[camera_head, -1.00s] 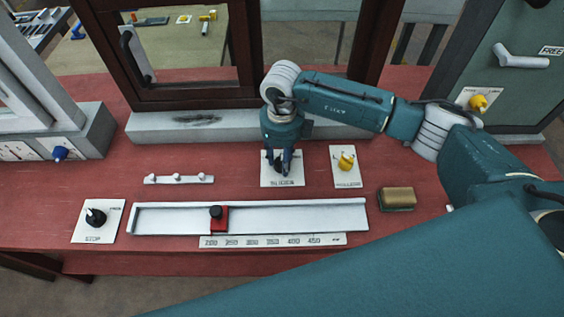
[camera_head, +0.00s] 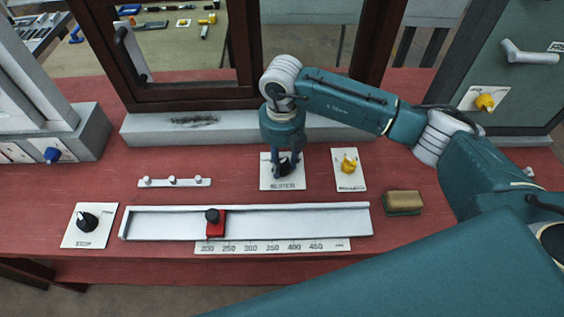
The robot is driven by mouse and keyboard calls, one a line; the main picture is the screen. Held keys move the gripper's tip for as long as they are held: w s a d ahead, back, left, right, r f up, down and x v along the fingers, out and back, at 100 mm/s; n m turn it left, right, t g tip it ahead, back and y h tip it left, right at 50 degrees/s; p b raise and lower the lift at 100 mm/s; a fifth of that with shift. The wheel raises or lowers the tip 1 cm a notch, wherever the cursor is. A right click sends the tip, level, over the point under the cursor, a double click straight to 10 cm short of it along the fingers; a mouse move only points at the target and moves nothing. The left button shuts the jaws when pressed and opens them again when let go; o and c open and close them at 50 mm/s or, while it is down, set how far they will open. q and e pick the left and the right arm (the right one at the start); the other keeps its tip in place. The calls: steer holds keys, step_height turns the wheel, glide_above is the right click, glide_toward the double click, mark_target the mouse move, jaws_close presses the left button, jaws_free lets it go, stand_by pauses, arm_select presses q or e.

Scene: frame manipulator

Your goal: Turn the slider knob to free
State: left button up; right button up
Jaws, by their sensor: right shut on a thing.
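The slider knob is a dark knob (camera_head: 285,167) on a white plate (camera_head: 283,184) whose label looks like "SLIDER", in the middle of the red bench. My right gripper (camera_head: 286,172) points down over this plate and is shut on the knob. The fingers hide much of the knob, so I cannot tell which way it points. The red slider block (camera_head: 216,226) with a black top sits in the white rail (camera_head: 300,220) in front, left of its middle. My left gripper is not in view.
A yellow knob (camera_head: 349,164) on its own plate stands close right of my right gripper. A sponge (camera_head: 403,203) lies farther right. A black stop knob (camera_head: 87,221) is at the left, and a low white peg strip (camera_head: 174,182) is nearby. A dark window frame (camera_head: 250,96) rises behind.

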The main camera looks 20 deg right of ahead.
mark_target(282, 162)
steer(key=shift+r+m, duration=0.1)
steer(key=shift+m, duration=0.2)
steer(key=o, duration=1.2)
steer(key=shift+c, duration=0.2)
step_height(282, 162, up, 12)
